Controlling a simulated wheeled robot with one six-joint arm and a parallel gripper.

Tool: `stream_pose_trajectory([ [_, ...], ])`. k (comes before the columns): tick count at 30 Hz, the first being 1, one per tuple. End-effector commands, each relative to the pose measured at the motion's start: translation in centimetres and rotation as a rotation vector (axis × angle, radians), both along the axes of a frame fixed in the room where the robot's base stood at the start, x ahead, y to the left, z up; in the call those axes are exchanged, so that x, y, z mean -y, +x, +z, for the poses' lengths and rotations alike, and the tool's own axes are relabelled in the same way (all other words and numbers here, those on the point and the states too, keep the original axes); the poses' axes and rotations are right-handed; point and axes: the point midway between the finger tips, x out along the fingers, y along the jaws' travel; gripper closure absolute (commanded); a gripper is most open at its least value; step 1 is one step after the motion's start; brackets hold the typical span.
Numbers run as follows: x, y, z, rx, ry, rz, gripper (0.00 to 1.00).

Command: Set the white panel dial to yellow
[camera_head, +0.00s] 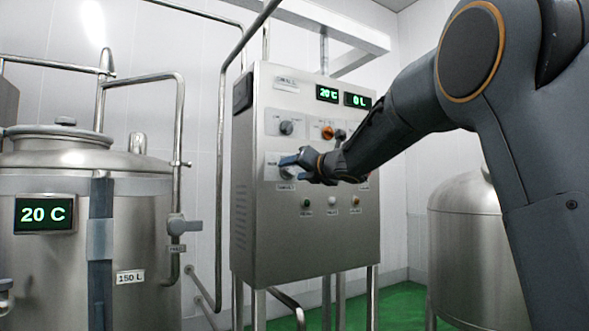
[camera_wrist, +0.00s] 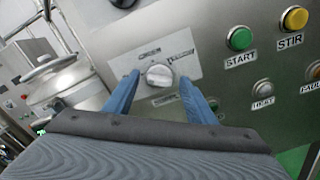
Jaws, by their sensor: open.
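The white panel dial (camera_wrist: 159,76) is a round light knob with a raised grip bar, on a white label plate (camera_wrist: 185,62) with small print at several positions. In the wrist view my gripper (camera_wrist: 165,92) has its two blue fingers apart, one on each side of the dial. I cannot tell whether they touch it. In the head view my gripper (camera_head: 288,166) is at the left of the steel control panel (camera_head: 262,222), in front of the dial's plate (camera_head: 271,160), and hides part of the dial.
A green START button (camera_wrist: 240,38) and a yellow STIR button (camera_wrist: 294,19) sit right of the dial. A grey dial (camera_head: 287,128) and an orange knob (camera_head: 328,133) are above. A steel tank (camera_head: 60,260) stands left, another (camera_head: 462,235) right.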

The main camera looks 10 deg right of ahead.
Motion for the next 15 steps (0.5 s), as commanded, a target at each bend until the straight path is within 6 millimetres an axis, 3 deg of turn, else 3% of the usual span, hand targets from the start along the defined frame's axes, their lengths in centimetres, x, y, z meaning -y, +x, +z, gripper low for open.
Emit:
stream_pose_trajectory([
  [11, -0.35, 0.72, -0.03, 0.0, 0.001, 0.0, 0.49],
  [15, -0.33, 0.72, -0.03, 0.0, 0.001, 0.0, 0.68],
])
